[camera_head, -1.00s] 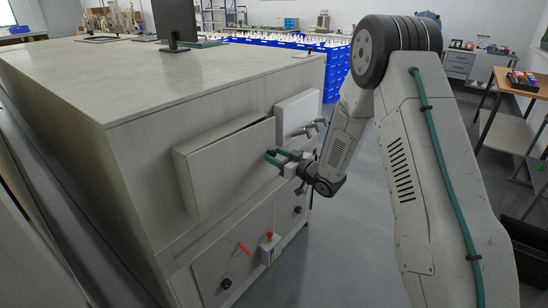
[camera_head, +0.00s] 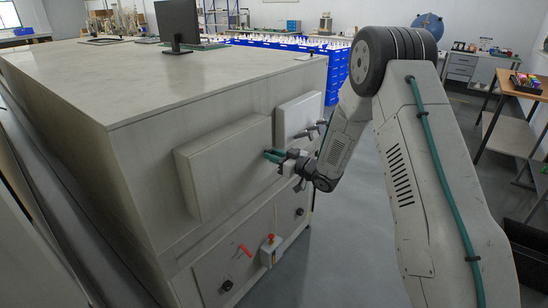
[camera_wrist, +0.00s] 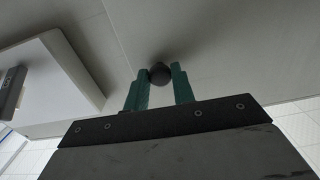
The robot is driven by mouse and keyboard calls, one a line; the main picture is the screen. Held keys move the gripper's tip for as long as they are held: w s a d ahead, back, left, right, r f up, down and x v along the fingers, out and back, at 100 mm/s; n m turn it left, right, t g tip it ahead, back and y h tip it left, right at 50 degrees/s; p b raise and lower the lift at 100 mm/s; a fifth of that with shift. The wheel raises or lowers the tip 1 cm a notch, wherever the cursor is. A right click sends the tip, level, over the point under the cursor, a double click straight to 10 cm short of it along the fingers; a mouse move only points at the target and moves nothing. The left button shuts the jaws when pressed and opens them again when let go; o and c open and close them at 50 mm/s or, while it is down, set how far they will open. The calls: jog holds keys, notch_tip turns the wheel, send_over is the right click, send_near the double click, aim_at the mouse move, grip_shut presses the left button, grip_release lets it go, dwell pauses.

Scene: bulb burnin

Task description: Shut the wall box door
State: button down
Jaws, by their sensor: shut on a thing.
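The wall box door (camera_head: 222,165) is the pale grey panel on the left box on the front of the big bench-like cabinet. No gap shows along its top edge, and it looks flush with the box. It fills the upper right of the wrist view (camera_wrist: 235,60). A dark round knob (camera_wrist: 160,74) on the door sits between my green fingertips in the wrist view. My gripper (camera_head: 274,156) is shut on this knob at the door's right side. In the head view the fingers hide the knob.
A second pale box (camera_head: 296,115) with handles is close to the right of the door. Below are a red lever (camera_head: 244,250) and a small box with a red button (camera_head: 270,250). A monitor (camera_head: 177,24) stands on the cabinet top. Open floor lies to the right.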

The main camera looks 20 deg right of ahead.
jog(key=c, duration=1.5)
grip_release()
jog(key=shift+w+a+r, duration=0.1)
jog(key=o, duration=0.3)
jog(key=shift+w+a, duration=0.1)
jog(key=shift+a, duration=0.1)
jog(key=shift+d, duration=0.1)
jog(key=v, duration=0.7)
jog(key=shift+s+d, duration=0.2)
jog(key=shift+s, duration=0.15)
